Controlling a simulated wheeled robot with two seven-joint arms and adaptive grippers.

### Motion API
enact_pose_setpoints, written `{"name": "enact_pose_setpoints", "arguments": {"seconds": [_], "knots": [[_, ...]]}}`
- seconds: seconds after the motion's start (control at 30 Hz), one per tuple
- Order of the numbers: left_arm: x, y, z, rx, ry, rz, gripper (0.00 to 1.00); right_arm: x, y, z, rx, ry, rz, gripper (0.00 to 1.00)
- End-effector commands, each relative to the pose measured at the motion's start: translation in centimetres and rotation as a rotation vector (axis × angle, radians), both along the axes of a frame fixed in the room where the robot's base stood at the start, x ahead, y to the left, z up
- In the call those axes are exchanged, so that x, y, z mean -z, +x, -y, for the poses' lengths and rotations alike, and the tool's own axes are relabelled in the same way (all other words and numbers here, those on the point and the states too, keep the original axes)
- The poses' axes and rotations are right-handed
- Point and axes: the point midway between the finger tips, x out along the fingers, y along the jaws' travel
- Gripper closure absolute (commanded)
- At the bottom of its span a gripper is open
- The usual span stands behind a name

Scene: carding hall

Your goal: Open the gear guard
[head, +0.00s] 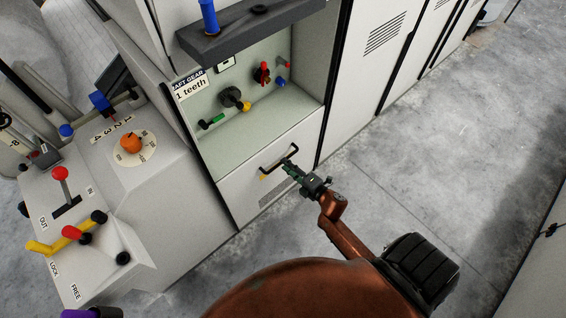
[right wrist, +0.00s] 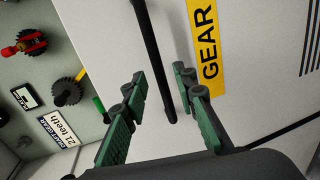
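The gear guard (head: 238,185) is a pale panel under an open recess with small gears. It bears a black bar handle (head: 279,160), which also shows in the right wrist view (right wrist: 150,52). A yellow GEAR label (right wrist: 207,45) is beside the handle there. My right gripper (head: 291,166) is at the handle's right end. In the right wrist view its green-padded fingers (right wrist: 158,92) are apart, with the bar's end between them and gaps on both sides. My left gripper is not in view.
The recess holds a dark gear (head: 234,97), red and blue knobs and a "teeth" label (head: 192,87). A dark shelf (head: 250,28) overhangs it. A control console (head: 130,190) with levers and an orange dial stands left. Grey floor (head: 430,150) is clear at right.

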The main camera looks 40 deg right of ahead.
Motion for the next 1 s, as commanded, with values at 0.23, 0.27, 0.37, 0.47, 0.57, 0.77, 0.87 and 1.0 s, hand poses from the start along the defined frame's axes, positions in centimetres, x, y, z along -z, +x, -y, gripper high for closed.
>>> {"name": "enact_pose_setpoints", "arguments": {"seconds": [0.23, 0.27, 0.37, 0.47, 0.57, 0.77, 0.87, 1.0], "knots": [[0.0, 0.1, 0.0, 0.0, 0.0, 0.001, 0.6, -1.0, -5.3, 0.4, 0.001, 0.0, -0.003, 0.74], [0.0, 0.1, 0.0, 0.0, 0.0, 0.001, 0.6, -1.1, -5.7, 0.5, 0.001, 0.0, -0.002, 0.74], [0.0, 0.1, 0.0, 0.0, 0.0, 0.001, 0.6, -1.4, -7.1, 0.6, 0.001, 0.0, -0.002, 0.74], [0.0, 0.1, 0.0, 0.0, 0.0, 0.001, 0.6, -1.6, -7.9, 0.7, 0.001, 0.0, -0.002, 0.74], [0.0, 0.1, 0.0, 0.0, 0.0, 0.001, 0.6, -1.7, -8.3, 0.7, 0.0, 0.0, 0.0, 0.74], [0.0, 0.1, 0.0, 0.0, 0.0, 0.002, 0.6, -1.7, -8.4, 0.7, 0.0, 0.0, 0.0, 0.74], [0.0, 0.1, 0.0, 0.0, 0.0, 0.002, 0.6, -1.7, -8.4, 0.7, 0.0, 0.0, -0.001, 0.74], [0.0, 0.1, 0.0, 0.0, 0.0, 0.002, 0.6, -1.7, -8.4, 0.7, 0.0, 0.001, -0.001, 0.74]]}}
